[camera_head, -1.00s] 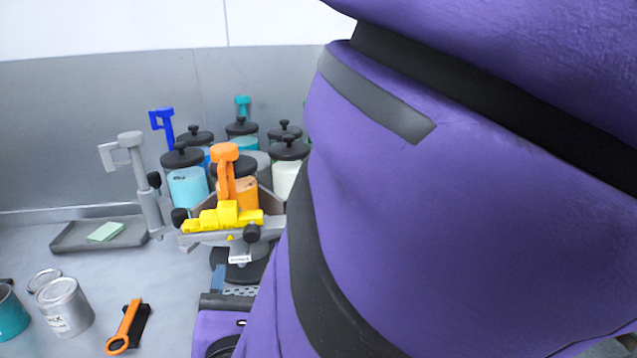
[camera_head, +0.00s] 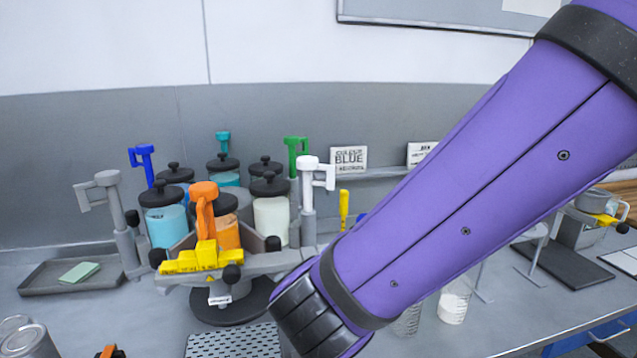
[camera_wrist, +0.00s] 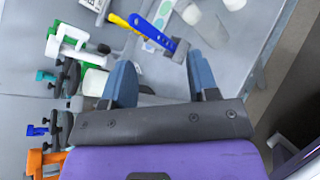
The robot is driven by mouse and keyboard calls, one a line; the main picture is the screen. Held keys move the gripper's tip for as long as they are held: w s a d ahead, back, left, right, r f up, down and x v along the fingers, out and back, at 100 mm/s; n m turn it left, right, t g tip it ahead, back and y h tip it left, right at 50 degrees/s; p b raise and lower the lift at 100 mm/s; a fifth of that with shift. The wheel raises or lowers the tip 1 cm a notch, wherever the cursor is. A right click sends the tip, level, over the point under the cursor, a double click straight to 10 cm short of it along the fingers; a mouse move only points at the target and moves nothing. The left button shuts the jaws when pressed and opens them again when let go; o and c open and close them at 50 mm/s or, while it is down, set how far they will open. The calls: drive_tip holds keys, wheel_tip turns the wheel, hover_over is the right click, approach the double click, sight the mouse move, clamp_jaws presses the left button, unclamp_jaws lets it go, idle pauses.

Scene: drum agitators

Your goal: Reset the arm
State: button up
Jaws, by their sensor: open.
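My gripper (camera_wrist: 163,88) shows in the wrist view with its two blue-grey fingers spread apart; it is open and nothing is between the fingertips. In the head view my purple arm crosses the right half, and the gripper itself cannot be made out there. The drum agitator (camera_head: 228,309) stands left of my arm, a round stand bearing several lidded jars. An orange handle (camera_head: 204,207) and a yellow clamp block (camera_head: 202,258) are at its front. White, green and blue handles rise around it. In the wrist view the jars and handles lie left of my gripper, apart from it.
A grey tray (camera_head: 40,281) with a green pad (camera_head: 79,273) lies at the left. A metal can (camera_head: 22,338) is at the lower left. A perforated plate (camera_head: 232,343) lies in front of the stand.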

drive_tip(key=d+r+m+g+h, duration=0.1)
drive_tip(key=d+m+g+h, duration=0.1)
drive_tip(key=d+m+g, duration=0.65)
drive_tip(key=s+d+r+m+y, duration=0.3)
drive_tip(key=s+d+m+y, duration=0.1)
drive_tip(key=d+m, duration=0.3)
drive_tip(key=s+d+r+m+y, duration=0.2)
drive_tip(key=s+d+m+y, duration=0.2)
drive_tip(key=s+d+m, duration=0.2)
drive_tip(key=shift+s+d+r+m+t, duration=0.2)
drive_tip(key=shift+d+r+m+t, duration=0.25)
drive_tip(key=shift+m, duration=0.8)
drive_tip(key=shift+f, duration=0.1)
